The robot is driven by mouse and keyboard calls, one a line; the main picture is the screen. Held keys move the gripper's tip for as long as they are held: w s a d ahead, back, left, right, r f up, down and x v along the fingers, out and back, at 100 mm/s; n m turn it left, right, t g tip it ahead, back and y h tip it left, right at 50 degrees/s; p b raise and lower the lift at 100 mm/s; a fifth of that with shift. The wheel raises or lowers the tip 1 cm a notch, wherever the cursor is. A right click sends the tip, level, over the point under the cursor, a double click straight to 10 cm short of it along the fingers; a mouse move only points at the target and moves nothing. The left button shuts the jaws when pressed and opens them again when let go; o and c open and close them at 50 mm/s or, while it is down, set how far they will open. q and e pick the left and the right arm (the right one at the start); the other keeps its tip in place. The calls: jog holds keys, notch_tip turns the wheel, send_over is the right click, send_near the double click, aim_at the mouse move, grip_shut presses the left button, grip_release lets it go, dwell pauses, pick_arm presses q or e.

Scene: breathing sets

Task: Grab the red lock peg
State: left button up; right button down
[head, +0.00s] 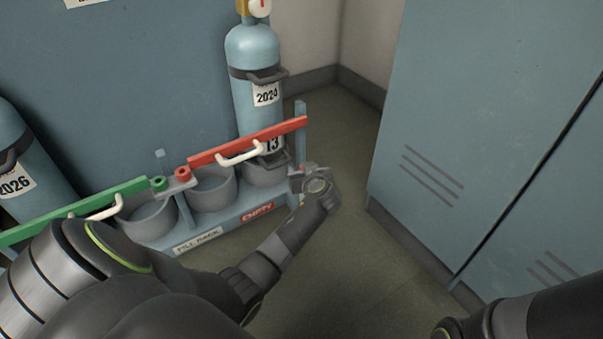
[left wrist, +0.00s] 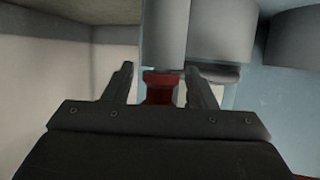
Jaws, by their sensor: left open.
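A small red piece, which looks like the red lock peg (left wrist: 160,86), shows between the two fingers of my left gripper (left wrist: 158,72) in the left wrist view. In the head view my left gripper (head: 302,180) is at the right end post of the rack (head: 301,120), below the end of the red bar (head: 222,149). There the peg is mostly hidden by the gripper. My right gripper is out of the frame; only part of that arm shows at the bottom right.
A blue cylinder (head: 252,52) marked 2024 stands in the rack behind the red bar. Another cylinder (head: 22,165), marked 2026, is at far left behind the green bar (head: 80,205). Blue lockers (head: 460,130) stand at right. Open floor (head: 375,260) lies between rack and lockers.

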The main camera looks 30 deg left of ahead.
pick_arm(q)
jog(key=shift+d+r, duration=0.1)
jog(key=c, duration=1.1)
jog(key=shift+o, duration=0.2)
jog(key=shift+r, duration=0.1)
